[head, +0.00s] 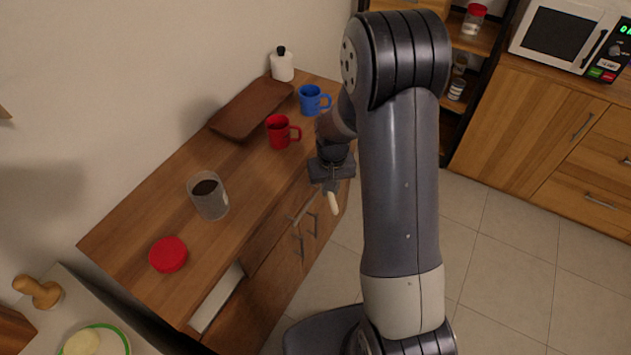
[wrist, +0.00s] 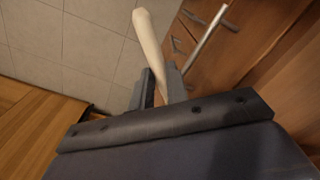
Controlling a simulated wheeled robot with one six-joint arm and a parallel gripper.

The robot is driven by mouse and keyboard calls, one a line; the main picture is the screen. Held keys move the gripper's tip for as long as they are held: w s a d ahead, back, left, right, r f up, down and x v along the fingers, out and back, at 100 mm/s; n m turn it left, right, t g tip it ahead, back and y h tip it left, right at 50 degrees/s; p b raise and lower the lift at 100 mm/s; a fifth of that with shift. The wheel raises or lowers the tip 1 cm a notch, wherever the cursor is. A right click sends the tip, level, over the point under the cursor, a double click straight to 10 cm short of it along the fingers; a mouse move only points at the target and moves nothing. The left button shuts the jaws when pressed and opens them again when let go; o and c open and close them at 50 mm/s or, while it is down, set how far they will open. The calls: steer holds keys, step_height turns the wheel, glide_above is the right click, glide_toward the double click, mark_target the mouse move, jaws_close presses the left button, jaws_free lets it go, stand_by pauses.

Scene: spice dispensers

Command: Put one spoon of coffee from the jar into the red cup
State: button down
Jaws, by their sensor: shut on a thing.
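The clear jar (head: 211,205) stands open on the wooden counter, with dark coffee (head: 205,187) inside. Its red lid (head: 168,254) lies apart on the counter near the front. The red cup (head: 279,133) stands upright farther back, with its handle to the right. My gripper (head: 331,183) is beyond the counter's right edge, away from the jar and the cup. It is shut on a pale cream handle, seemingly the spoon (head: 334,203), which points down. The wrist view shows this cream handle (wrist: 149,42) between the fingers (wrist: 161,88); the spoon's bowl cannot be made out.
A blue cup (head: 310,99) stands behind the red cup. An open drawer (head: 216,298) juts from the counter's front. Open floor (head: 500,245) lies to the right.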

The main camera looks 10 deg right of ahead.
step_height(320, 180, up, 19)
steer(key=p, duration=0.9)
steer(key=shift+r+p, duration=0.15)
steer(key=shift+p, duration=0.15)
steer(key=s+a+r+m+g+y, duration=0.1)
steer(key=s+a+g, duration=0.2)
steer(key=a, duration=2.7)
steer(key=g, duration=0.5)
steer(key=shift+a+g, duration=0.15)
steer(key=shift+g, duration=0.25)
steer(key=shift+s+r, duration=0.1)
steer(key=shift+s, duration=0.15)
